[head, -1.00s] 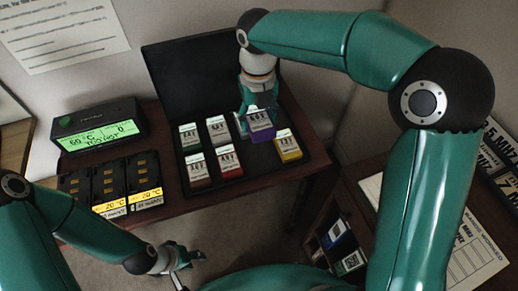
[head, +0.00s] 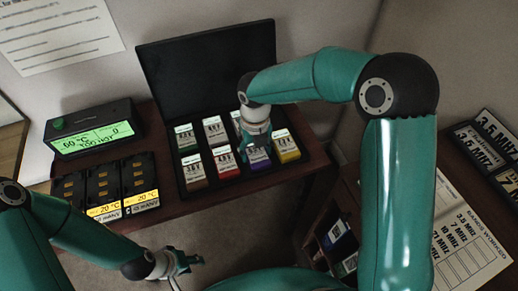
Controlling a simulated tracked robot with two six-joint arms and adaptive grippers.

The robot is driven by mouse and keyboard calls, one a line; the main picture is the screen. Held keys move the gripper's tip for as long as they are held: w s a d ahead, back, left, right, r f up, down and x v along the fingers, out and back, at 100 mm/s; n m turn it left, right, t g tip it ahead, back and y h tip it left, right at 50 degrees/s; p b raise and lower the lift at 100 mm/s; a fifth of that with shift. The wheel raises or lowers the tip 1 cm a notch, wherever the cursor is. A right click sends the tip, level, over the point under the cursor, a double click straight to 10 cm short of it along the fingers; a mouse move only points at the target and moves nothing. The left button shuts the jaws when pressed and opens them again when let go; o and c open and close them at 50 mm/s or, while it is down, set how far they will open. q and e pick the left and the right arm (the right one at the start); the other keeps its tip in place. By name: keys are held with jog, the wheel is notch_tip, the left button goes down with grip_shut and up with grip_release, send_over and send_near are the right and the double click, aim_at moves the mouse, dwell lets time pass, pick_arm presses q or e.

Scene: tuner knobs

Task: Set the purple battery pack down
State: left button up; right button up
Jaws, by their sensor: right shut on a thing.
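The purple battery pack (head: 258,157) is in the black case (head: 207,72), in the front row between the red pack (head: 225,162) and the yellow pack (head: 286,147). My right gripper (head: 255,146) is above it, shut on its top end. I cannot tell whether the pack's underside touches the case floor. My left gripper (head: 187,263) is low in front of the table, open and empty, away from the packs.
Green (head: 185,137), grey (head: 214,131) and brown (head: 195,172) packs stand in the case. A charger with a green display (head: 95,135) and black slots (head: 104,183) is on the left of the table (head: 190,205). A shelf unit (head: 335,235) stands at right.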

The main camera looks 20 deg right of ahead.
aim_at(256, 152)
jog(key=shift+f, duration=0.1)
jog(key=o, duration=1.3)
notch_tip(256, 152, up, 12)
jog(key=p, duration=0.1)
jog(key=shift+r, duration=0.2)
jog(key=shift+d+f, duration=0.1)
